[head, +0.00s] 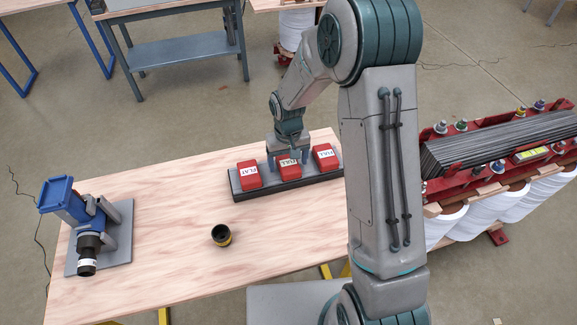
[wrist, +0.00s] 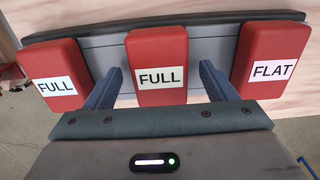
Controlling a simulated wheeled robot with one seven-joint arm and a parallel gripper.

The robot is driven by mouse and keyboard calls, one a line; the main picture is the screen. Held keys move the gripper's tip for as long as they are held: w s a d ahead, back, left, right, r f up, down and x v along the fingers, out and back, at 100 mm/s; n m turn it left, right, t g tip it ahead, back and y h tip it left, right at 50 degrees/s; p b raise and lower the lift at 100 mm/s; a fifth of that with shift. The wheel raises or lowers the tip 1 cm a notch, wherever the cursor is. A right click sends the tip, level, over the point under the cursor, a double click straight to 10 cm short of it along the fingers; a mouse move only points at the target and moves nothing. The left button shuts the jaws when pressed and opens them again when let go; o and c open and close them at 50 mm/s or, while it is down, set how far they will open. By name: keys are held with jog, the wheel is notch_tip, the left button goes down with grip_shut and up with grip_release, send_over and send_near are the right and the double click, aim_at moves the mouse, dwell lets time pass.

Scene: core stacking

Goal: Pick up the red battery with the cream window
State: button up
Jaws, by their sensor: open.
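Three red batteries stand in a row on a dark rack (head: 270,189). In the head view the left battery (head: 249,182) is labelled FLAT, and the middle (head: 290,173) and right (head: 324,163) ones FULL. The wrist view shows them in reverse order: FULL (wrist: 52,60), FULL (wrist: 158,48), FLAT (wrist: 271,45).
The rack stands on a pale wooden table (head: 170,215). A red rack with grey sheets (head: 490,145) is at right.

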jog(key=shift+c, duration=0.4)
jog(key=c, duration=1.2)
jog(key=shift+r, duration=0.1)
